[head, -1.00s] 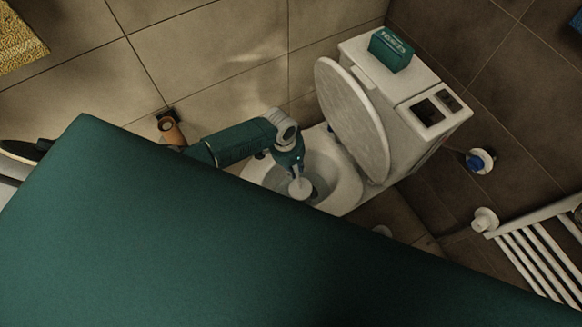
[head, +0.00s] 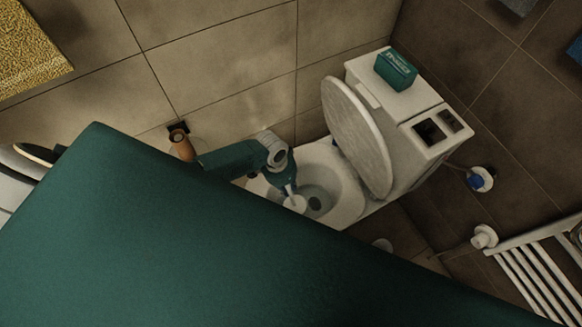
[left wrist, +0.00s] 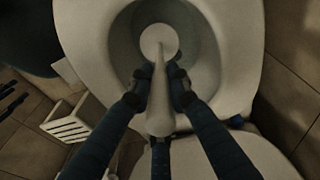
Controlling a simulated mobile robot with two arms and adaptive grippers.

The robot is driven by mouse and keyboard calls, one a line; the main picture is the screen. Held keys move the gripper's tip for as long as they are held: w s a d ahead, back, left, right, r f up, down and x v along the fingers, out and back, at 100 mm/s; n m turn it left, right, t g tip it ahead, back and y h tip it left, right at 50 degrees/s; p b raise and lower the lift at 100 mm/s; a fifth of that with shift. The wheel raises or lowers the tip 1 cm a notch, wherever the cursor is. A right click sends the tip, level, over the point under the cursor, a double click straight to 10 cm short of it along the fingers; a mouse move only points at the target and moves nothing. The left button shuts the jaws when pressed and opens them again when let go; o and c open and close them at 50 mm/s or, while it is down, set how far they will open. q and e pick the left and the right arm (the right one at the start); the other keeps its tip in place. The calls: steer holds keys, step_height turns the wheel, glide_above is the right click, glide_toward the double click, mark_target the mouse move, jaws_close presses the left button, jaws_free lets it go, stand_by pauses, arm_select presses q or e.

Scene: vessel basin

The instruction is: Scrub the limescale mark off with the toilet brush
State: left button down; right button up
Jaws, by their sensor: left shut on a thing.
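My left gripper (head: 287,188) reaches over the toilet bowl (head: 348,205) from the left. It is shut on the toilet brush (head: 297,203), whose pale round head is at the left part of the bowl. In the left wrist view the brush (left wrist: 158,70) runs between the two dark fingers (left wrist: 157,92), with its white disc over the bowl's inside. I cannot tell if the head touches the bowl wall. A dark round spot, likely the drain, shows beside the brush. I cannot make out the limescale mark. My right gripper is not in view.
The toilet lid (head: 357,135) stands raised against the cistern (head: 410,100), which carries a teal box (head: 396,69). A copper-coloured fitting (head: 181,143) is on the wall at left. A white rack (head: 530,265) is at lower right. My teal body hides the foreground.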

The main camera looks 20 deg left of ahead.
arm_select(q)
steer(key=shift+w+a+f, duration=0.1)
steer(key=shift+a, duration=0.25)
steer(key=shift+w, duration=0.15)
stand_by(0.5)
steer(key=shift+w, duration=0.15)
